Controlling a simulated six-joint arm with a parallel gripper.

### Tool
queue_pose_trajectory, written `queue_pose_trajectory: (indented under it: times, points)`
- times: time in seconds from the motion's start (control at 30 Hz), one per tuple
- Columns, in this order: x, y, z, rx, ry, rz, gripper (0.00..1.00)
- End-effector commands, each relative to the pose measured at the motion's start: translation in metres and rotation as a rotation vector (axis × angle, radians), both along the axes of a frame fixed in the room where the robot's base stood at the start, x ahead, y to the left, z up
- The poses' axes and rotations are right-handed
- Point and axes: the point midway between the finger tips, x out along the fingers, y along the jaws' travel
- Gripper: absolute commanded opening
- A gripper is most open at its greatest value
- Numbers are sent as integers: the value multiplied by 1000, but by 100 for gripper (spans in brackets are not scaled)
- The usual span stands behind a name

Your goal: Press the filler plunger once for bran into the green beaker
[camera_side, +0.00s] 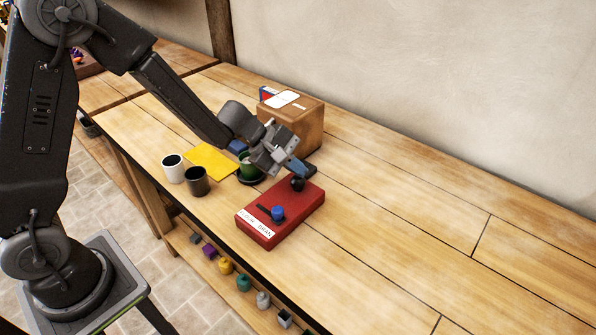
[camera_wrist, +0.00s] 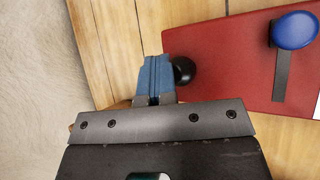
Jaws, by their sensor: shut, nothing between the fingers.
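The filler is a red box (camera_side: 292,217) on the bench with a white label reading FLOUR and BRAN; it also shows in the wrist view (camera_wrist: 225,55). Its blue knob (camera_side: 278,212) sits at the right end of a dark slot, on the BRAN side. The round black plunger knob (camera_side: 297,184) stands at the box's far end. My gripper (camera_side: 304,169) is shut and empty, its blue fingertips just above and beside the black knob; I cannot tell if they touch. The green beaker (camera_side: 248,170) stands on a dark saucer left of the filler, partly hidden by my gripper.
A white cup (camera_side: 173,170) and a black cup (camera_side: 197,182) stand left of the beaker, near a yellow mat (camera_side: 209,158). A brown box (camera_side: 301,125) stands behind my gripper. Several small coloured items sit on a shelf below the front edge. The bench's right side is clear.

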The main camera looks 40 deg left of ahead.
Motion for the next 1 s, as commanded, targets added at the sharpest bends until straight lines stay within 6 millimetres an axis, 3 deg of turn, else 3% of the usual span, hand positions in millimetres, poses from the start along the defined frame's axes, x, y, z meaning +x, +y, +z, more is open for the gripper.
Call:
queue_pose_trajectory:
  times: [0.33,0.8,1.0]
  points:
    - [-1,1,-1,3,4,1,0]
    - [-1,1,24,2,1,1,0]
    - [-1,1,25,0,2,1,0]
